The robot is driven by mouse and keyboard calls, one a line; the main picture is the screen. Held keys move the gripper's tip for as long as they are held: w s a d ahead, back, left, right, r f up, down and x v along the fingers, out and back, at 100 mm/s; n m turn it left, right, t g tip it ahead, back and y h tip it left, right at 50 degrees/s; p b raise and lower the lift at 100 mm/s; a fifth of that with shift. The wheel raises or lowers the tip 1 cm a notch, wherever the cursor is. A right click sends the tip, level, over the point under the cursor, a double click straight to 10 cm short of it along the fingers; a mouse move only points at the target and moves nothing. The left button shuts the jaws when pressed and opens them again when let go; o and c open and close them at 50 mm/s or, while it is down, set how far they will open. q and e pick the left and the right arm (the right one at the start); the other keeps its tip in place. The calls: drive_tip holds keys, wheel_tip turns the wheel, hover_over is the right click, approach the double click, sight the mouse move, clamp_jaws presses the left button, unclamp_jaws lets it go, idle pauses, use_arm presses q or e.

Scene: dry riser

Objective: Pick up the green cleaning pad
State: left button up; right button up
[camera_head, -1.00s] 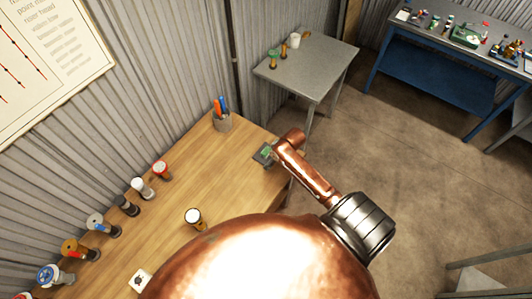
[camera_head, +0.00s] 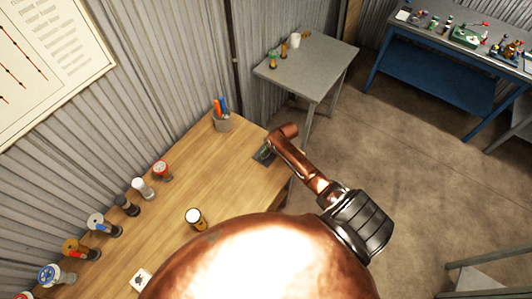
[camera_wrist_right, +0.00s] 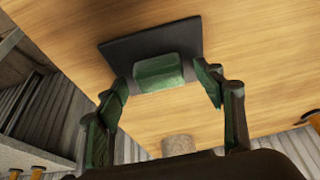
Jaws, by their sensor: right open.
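The green cleaning pad (camera_wrist_right: 158,72) is a small green block in the right wrist view. It rests against a flat dark plate (camera_wrist_right: 122,50) on the wooden table. My right gripper (camera_wrist_right: 163,86) is open, with one green finger on each side of the pad and a visible gap at both. The fingertips are close to the pad, and I see no grip on it. In the head view the dark plate (camera_head: 261,154) shows at the table's far right end, partly behind my copper-coloured arm, which mostly hides the pad. My left gripper is not in view.
On the wooden table (camera_head: 165,215) are a pen cup (camera_head: 222,122), a white-topped container (camera_head: 195,217) and a row of several cylindrical items along the wall. A grey table (camera_head: 318,62) and a blue workbench (camera_head: 435,70) stand beyond. The table's middle is mostly clear.

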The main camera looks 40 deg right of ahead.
sight(264, 150)
drive_tip(key=shift+c, duration=0.5)
drive_tip(key=c, duration=0.9)
drive_tip(key=shift+c, duration=0.2)
drive_tip(key=shift+r, duration=0.45)
wheel_tip(264, 150, up, 3)
drive_tip(key=shift+f, duration=0.2)
drive_tip(key=s+a+r, duration=0.4)
drive_tip(key=s+r, duration=0.5)
drive_tip(key=s, duration=0.4)
drive_tip(key=shift+s+r+b, duration=0.2)
drive_tip(key=shift+r+b, duration=0.1)
drive_tip(key=shift+b, duration=0.05)
